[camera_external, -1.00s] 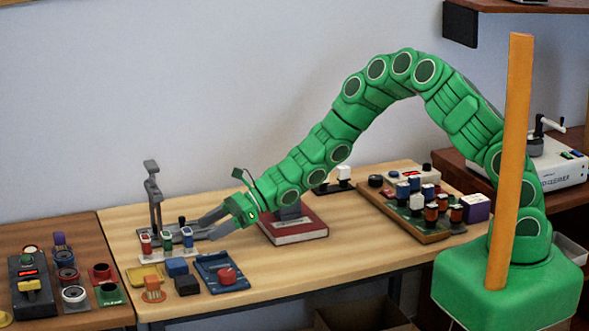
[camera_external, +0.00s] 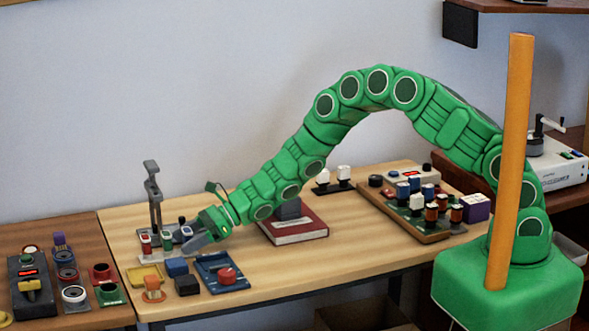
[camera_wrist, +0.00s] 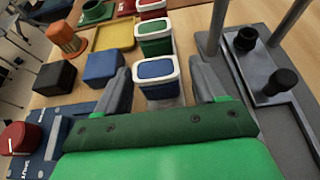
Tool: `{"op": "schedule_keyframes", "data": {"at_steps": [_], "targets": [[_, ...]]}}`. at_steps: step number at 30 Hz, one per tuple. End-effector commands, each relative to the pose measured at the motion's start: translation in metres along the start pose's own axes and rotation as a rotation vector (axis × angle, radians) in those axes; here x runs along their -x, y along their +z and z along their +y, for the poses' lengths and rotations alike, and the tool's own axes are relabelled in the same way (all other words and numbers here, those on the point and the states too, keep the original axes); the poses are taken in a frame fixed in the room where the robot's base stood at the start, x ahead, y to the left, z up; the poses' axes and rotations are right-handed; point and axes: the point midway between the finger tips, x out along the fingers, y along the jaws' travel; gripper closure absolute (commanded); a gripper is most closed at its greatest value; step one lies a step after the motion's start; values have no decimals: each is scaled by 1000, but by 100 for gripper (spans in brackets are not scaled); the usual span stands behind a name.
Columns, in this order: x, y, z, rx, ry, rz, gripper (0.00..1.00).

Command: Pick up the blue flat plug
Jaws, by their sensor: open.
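The blue flat plug (camera_wrist: 157,70), blue-topped with a white rim, stands upright nearest my gripper in a row with a green plug (camera_wrist: 155,38) and a red plug (camera_wrist: 152,9). In the external view the blue plug (camera_external: 187,233) is partly covered by my gripper (camera_external: 192,243). In the wrist view my gripper (camera_wrist: 161,76) is open, with one finger on each side of the blue plug. Gaps show between the plug and both fingers, so it is not held.
A blue block (camera_wrist: 103,67) and a black block (camera_wrist: 54,77) lie left of the fingers in the wrist view. A grey stand (camera_wrist: 270,75) with black knobs is close on the right. A blue tray with a red knob (camera_external: 227,275) and a red book (camera_external: 297,231) are nearby.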

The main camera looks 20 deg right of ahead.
Motion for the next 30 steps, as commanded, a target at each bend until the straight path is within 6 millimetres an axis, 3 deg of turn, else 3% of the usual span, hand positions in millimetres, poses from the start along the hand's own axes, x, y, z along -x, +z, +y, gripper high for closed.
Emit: {"op": "schedule_keyframes", "data": {"at_steps": [7,17,30], "targets": [[-1,1,0,0,0,-1,33],[-1,1,0,0,1,-1,83],[3,11,0,1,1,-4,85]]}}
